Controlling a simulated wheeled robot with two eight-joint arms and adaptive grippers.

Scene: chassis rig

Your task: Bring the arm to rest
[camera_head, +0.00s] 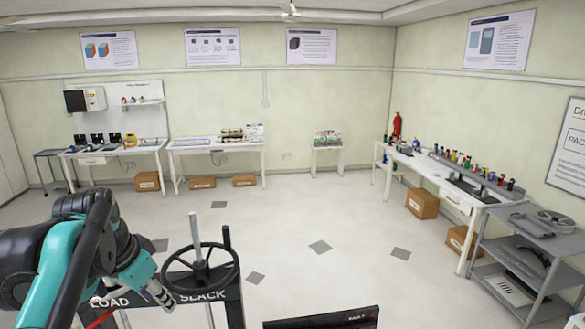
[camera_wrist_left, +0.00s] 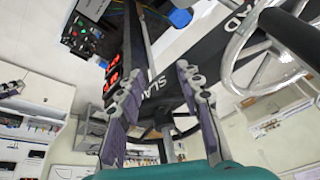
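My left arm (camera_head: 75,255), teal and black, comes in from the left and is bent beside the rig in the head view. My left gripper (camera_head: 160,294) is low in that view, just left of the black handwheel (camera_head: 237,268), partly hidden by the arm. In the left wrist view the gripper (camera_wrist_left: 160,108) has its two grey fingers spread wide, with nothing held between them. The dark rig panel (camera_head: 205,297), lettered LOAD and SLACK, shows behind the fingers in the wrist view (camera_wrist_left: 165,75). Whether the gripper touches the rig cannot be told. My right gripper is out of view.
A metal post (camera_head: 197,238) rises by the handwheel. A dark box (camera_head: 325,319) is at the bottom edge. A grey shelf cart (camera_head: 525,250) and white bench (camera_head: 430,170) stand at right. More benches line the back wall. The tiled floor (camera_head: 330,215) between is clear.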

